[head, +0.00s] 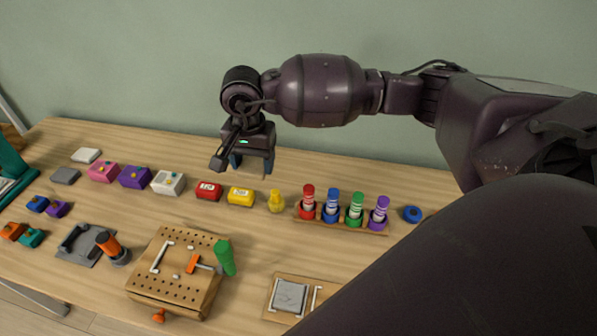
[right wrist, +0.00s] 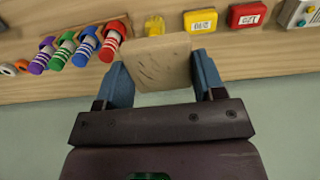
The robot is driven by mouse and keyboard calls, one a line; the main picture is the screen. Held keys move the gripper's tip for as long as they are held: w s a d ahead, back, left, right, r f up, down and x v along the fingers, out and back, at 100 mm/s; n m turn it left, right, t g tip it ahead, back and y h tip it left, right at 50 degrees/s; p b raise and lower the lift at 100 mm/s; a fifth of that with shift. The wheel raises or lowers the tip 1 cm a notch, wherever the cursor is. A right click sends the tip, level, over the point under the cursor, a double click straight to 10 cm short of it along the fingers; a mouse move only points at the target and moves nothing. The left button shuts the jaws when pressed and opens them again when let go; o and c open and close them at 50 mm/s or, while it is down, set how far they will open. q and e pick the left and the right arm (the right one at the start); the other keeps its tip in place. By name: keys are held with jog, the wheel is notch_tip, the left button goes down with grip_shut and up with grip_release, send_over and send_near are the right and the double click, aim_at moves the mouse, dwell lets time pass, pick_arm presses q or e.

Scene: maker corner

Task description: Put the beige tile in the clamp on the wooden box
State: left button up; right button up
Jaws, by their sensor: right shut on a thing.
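My right gripper (head: 252,165) hangs above the back of the table, left of the middle in the head view. In the right wrist view its blue fingers (right wrist: 160,82) are shut on the beige tile (right wrist: 158,62), a flat square piece with dark streaks. I cannot make the tile out clearly in the head view. The wooden box (head: 144,284) with rows of holes stands at the front of the table, apart from the gripper. On it are white corner strips and the clamp (head: 224,258) with a green handle and orange tip. My left gripper is not in view.
A yellow box (head: 240,196), red box (head: 208,191) and yellow pawn (head: 276,201) stand near the gripper. A marker rack (head: 342,222) is to the right. A grey plate with an orange-handled device (head: 107,245) is left of the wooden box; a framed grey square (head: 290,296) is right.

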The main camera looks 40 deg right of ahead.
aim_at(264, 223)
notch_tip(264, 223, down, 20)
jog(key=shift+r+b, duration=0.1)
jog(key=shift+b, duration=0.55)
jog(key=shift+s, duration=0.1)
jog(key=shift+f, duration=0.25)
jog(key=o, duration=0.9)
jog(key=shift+r, duration=0.1)
